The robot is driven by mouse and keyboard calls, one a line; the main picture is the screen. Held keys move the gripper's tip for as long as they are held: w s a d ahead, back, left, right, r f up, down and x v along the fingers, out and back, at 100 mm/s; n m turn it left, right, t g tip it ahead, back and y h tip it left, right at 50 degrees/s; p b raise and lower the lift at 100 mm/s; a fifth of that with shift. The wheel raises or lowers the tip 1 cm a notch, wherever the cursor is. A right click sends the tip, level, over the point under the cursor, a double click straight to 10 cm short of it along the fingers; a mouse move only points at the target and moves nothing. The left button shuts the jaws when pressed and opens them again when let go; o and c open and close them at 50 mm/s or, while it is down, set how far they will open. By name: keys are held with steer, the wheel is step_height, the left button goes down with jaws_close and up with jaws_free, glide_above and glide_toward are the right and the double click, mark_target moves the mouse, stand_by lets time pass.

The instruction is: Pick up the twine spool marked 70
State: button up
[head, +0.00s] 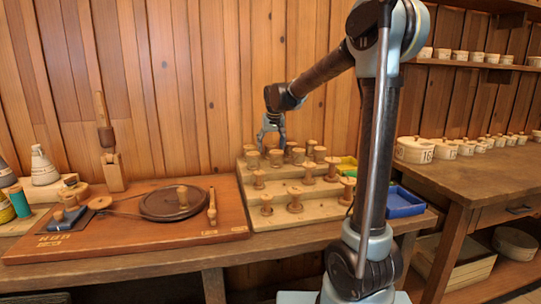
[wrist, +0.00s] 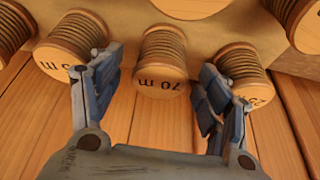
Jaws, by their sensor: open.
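The twine spool marked 70 m (wrist: 162,62) shows in the middle of the wrist view, wound with brown twine, its printed wooden end facing me and upside down. My gripper (wrist: 158,68) is open, with one finger on each side of this spool and none visibly touching it. The left finger overlaps a neighbouring spool (wrist: 72,48), and the right finger overlaps another (wrist: 244,66); both their marks are partly covered. In the head view my gripper (head: 271,134) is above the back row of the stepped spool rack (head: 318,212). I cannot tell there which spool is the 70.
Several spools stand close together on the rack's steps. A wooden board with a dark round plate (head: 172,203) lies to the left. A plank wall (head: 200,90) rises close behind.

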steer(key=shift+w+f, duration=0.25)
steer(key=shift+f, duration=0.4)
steer(key=shift+c, duration=0.5)
steer(key=c, duration=1.1)
